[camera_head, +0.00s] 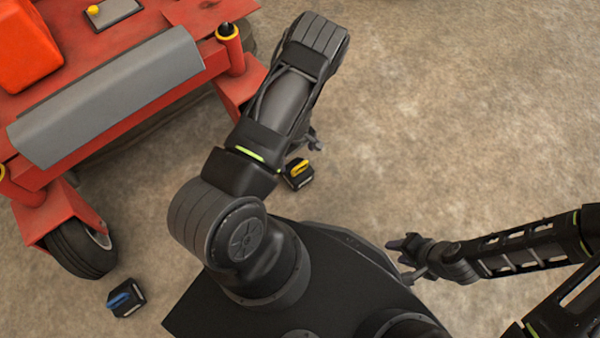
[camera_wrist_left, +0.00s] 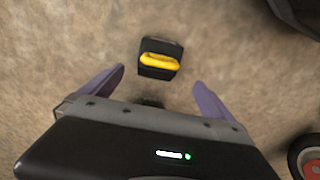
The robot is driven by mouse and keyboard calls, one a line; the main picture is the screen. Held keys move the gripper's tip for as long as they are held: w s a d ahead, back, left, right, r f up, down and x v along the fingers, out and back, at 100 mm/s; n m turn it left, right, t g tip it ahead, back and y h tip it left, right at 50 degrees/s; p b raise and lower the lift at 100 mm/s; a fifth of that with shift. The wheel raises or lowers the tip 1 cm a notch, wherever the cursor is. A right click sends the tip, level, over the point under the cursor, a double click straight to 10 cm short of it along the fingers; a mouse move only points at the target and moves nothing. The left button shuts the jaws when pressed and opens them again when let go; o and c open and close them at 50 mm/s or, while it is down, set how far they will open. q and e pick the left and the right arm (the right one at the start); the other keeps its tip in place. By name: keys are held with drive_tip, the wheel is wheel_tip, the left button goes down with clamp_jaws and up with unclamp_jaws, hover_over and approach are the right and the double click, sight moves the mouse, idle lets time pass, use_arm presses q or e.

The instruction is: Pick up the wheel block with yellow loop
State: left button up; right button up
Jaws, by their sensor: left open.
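The wheel block with yellow loop (camera_head: 297,175) is a small black block on the dirt floor, beside my left arm in the head view. In the left wrist view the block (camera_wrist_left: 160,71) lies just beyond and between my fingertips, its yellow loop facing the camera. My left gripper (camera_wrist_left: 160,77) is open and empty, its two purple fingers spread apart. In the head view my left gripper (camera_head: 316,143) is mostly hidden behind my arm, close to the block. My right gripper (camera_head: 402,260) is open and empty over the floor, well to the right.
Another black block with a blue loop (camera_head: 125,299) lies on the floor at lower left. A red machine (camera_head: 90,125) with a grey panel and black wheel (camera_head: 80,247) fills the upper left. The floor at upper right is clear.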

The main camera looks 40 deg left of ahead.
sight(297, 163)
use_arm(q)
wheel_tip(297, 163, down, 3)
drive_tip(key=shift+f+b, duration=0.15)
drive_tip(key=shift+b, duration=1)
drive_tip(key=shift+f+b, duration=0.5)
drive_tip(key=shift+f, duration=0.75)
wheel_tip(297, 163, down, 5)
drive_tip(key=b, duration=0.3)
drive_tip(key=shift+w+f, duration=0.15)
drive_tip(key=shift+c, duration=0.6)
